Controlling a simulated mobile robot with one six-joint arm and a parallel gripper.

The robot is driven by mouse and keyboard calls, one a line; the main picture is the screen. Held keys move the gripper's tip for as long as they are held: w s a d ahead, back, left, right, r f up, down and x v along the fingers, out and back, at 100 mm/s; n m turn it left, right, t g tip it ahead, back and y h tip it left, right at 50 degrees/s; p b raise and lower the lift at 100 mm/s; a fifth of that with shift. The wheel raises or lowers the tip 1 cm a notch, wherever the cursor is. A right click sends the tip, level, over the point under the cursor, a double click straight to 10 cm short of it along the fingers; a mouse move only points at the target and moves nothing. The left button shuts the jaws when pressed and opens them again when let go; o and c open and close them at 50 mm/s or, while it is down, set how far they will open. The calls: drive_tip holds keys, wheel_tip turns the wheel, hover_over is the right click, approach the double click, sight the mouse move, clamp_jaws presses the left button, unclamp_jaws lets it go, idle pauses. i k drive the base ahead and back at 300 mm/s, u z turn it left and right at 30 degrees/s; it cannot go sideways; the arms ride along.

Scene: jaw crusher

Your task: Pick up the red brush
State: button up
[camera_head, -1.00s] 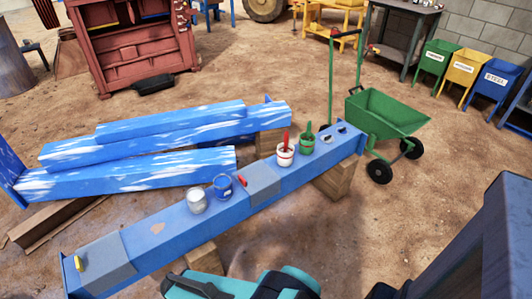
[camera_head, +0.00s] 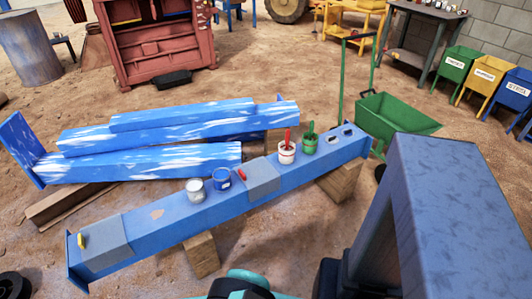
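The red brush (camera_head: 288,136) stands upright in a white pot (camera_head: 287,155) with a red band, and its handle sticks up above the rim. The brush's lower end is hidden inside the pot. The pot stands on a long blue beam (camera_head: 206,212), to the left of a green pot (camera_head: 309,147) that holds a green-handled brush (camera_head: 311,128). My gripper does not show. Teal and black parts at the bottom edge look like my own arm, well short of the pots.
A white can (camera_head: 195,190), a blue can (camera_head: 221,178) and a small red item (camera_head: 241,175) also sit on the beam. A yellow item (camera_head: 82,241) lies at its left end. A green wheelbarrow (camera_head: 398,117) stands behind its right end. A large blue-grey shape fills the lower right.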

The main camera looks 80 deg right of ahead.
sight(288, 135)
drive_tip(key=z, duration=0.55)
drive_tip(key=k, duration=0.15)
drive_tip(key=u, duration=1.75)
drive_tip(key=k, duration=2.65)
drive_tip(key=z, duration=0.1)
